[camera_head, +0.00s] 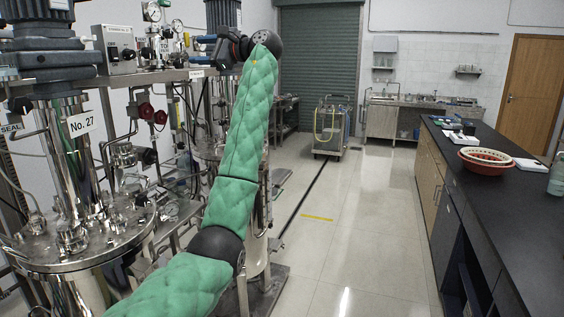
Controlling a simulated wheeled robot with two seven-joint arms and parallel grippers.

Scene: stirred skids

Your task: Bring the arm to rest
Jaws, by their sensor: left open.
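My left arm, in green quilted sleeves with black joints, comes in from the bottom left of the head view and rises through the middle. It bends at a black wrist near the top. My left gripper (222,52) is small and dark there, in front of the skid equipment, and points left. It is open, and I see nothing held in it. Its fingertips are hard to make out against the dark equipment behind. My right arm and gripper do not show.
A steel vessel skid (95,250) labelled No. 27, with gauges and red valves, stands close on the left. A dark-topped counter (490,205) with a red-and-white basket (485,158) runs along the right. A cart (331,130) stands at the back. The floor between is clear.

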